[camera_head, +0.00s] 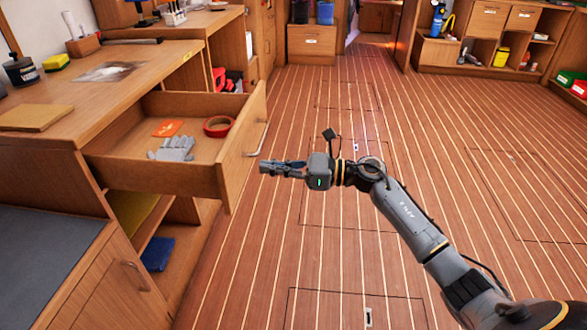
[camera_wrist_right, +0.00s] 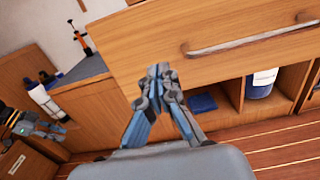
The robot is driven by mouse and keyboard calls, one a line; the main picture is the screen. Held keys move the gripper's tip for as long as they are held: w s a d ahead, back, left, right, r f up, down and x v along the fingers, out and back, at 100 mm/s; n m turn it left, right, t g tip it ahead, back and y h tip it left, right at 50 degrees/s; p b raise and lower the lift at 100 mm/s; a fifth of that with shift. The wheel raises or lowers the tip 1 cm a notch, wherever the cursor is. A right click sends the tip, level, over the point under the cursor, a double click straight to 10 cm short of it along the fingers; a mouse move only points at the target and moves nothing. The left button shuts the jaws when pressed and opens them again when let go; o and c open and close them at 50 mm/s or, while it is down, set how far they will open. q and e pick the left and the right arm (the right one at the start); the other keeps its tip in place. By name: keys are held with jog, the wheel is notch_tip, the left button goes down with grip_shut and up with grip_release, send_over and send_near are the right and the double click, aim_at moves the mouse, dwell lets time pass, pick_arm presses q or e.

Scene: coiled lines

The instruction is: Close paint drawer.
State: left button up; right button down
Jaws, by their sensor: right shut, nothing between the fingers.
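The paint drawer (camera_head: 190,140) stands pulled out from the wooden counter on the left in the head view. It holds a grey glove (camera_head: 173,149), a roll of red tape (camera_head: 219,126) and an orange packet (camera_head: 167,128). Its front panel and metal handle (camera_head: 257,138) face right. My right gripper (camera_head: 264,167) is shut and empty, pointing left at the near lower part of the drawer front. In the right wrist view the gripper tips (camera_wrist_right: 158,72) show before the drawer front (camera_wrist_right: 215,50), below its handle (camera_wrist_right: 250,41). I cannot tell whether they touch it.
Open shelves below the drawer hold a blue cloth (camera_head: 158,254). The counter top (camera_head: 130,85) carries a jar (camera_head: 20,70), a sponge (camera_head: 56,62) and a wooden board (camera_head: 35,117). The striped wooden floor (camera_head: 330,240) right of the drawer is clear.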

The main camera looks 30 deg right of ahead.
aim_at(238, 165)
jog(key=x, duration=0.4)
jog(key=shift+w+a, duration=0.15)
jog(key=shift+a, duration=0.1)
jog(key=shift+w+a, duration=0.1)
